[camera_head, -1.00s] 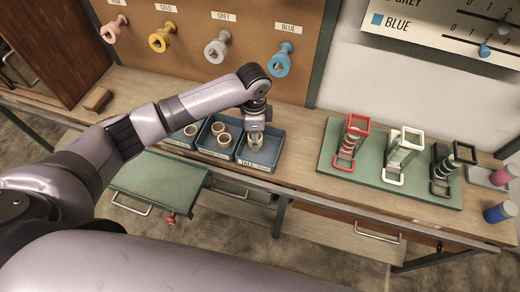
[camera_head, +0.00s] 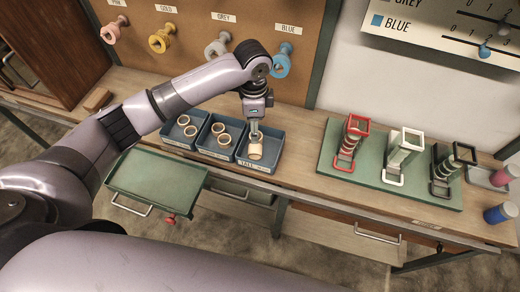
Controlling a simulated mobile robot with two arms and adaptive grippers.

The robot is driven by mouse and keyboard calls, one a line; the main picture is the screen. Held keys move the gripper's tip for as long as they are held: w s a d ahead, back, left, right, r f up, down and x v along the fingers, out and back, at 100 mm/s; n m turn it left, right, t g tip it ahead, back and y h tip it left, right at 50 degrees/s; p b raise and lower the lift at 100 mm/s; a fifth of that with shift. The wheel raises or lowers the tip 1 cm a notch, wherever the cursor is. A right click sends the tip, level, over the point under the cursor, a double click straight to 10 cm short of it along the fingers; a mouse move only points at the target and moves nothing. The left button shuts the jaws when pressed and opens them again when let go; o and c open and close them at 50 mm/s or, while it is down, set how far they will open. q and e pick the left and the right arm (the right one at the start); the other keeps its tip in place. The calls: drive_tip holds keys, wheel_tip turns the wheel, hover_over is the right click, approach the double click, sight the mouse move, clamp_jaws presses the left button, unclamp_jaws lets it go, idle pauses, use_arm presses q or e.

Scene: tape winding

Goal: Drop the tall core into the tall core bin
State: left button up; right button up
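The tall core (camera_head: 255,152) is a pale tan ring-shaped tube at the tall core bin (camera_head: 275,140), the rightmost of the blue bins, labelled TALL. It shows inside the bin's outline, directly below my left gripper (camera_head: 255,136). The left gripper points down over this bin, with its fingertips at the top of the core. The fingers are too small to tell whether they still grip the core or are apart from it. My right gripper is not in view.
Two more blue bins stand to the left; the middle bin (camera_head: 203,141) holds pale rings. A green board (camera_head: 328,160) with red, white and black stands is at the right. Coloured spools hang on the back panel. A green drawer tray (camera_head: 155,180) sits below the bench.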

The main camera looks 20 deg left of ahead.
use_arm(q)
wheel_tip(320, 180, up, 6)
drive_tip(key=shift+f, duration=0.1)
idle(0.5)
